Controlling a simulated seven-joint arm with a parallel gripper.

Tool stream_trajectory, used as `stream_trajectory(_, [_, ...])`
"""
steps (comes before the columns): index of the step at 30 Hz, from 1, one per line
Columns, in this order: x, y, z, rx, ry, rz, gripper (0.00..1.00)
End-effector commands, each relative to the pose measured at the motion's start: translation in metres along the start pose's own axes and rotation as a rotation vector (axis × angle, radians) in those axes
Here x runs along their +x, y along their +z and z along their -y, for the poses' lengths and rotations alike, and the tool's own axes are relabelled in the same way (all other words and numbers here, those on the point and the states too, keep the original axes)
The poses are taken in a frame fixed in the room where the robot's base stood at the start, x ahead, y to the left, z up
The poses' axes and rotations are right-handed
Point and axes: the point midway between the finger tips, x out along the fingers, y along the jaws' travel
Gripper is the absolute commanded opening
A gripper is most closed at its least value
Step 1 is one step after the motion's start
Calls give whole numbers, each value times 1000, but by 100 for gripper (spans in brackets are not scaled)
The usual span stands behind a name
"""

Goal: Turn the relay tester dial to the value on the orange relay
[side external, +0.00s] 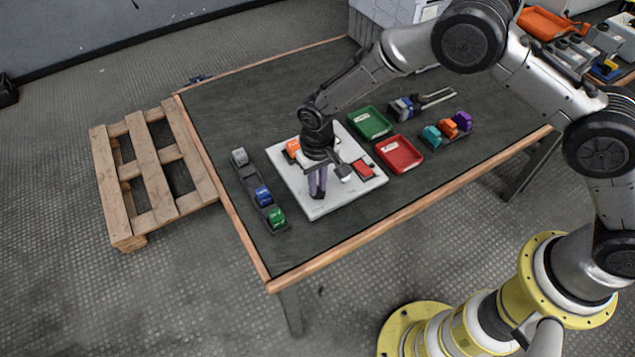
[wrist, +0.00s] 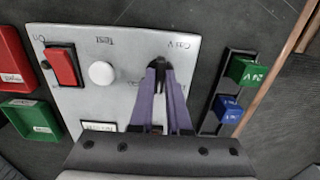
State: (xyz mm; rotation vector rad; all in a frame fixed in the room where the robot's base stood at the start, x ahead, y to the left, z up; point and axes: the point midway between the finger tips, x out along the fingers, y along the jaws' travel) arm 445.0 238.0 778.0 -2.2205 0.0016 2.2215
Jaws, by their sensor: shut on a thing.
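The relay tester is a pale panel (side external: 318,203) on the table, also filling the middle of the wrist view (wrist: 125,48). My gripper (side external: 317,194) points down over its near left part. In the wrist view the purple fingers (wrist: 159,66) are close together around a dark, mostly hidden knob, apparently the dial; its pointer and setting cannot be read. An orange relay (side external: 292,148) with a pale label sits at the panel's far left; its value is too small to read. Another orange block (side external: 448,128) stands in a right-hand rack.
The panel has a red switch (wrist: 62,66) and a round white button (wrist: 101,73). A rack beside it holds grey, blue (side external: 263,196) and green (side external: 276,217) blocks. Green (side external: 369,123) and red (side external: 399,154) trays lie right of the panel. The table's near left is clear.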

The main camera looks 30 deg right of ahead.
Motion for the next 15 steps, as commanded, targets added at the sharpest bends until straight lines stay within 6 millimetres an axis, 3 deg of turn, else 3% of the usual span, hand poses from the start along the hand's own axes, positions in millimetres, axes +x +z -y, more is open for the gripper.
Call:
stream_trajectory(7, [-2,-1,0,0,-1,-2,0])
stream_trajectory(8, [-2,-1,0,-1,-1,-2,18])
stream_trajectory(12, [-1,-1,0,-1,-1,-2,44])
stream_trajectory(15, [-1,-1,0,-1,-1,-1,45])
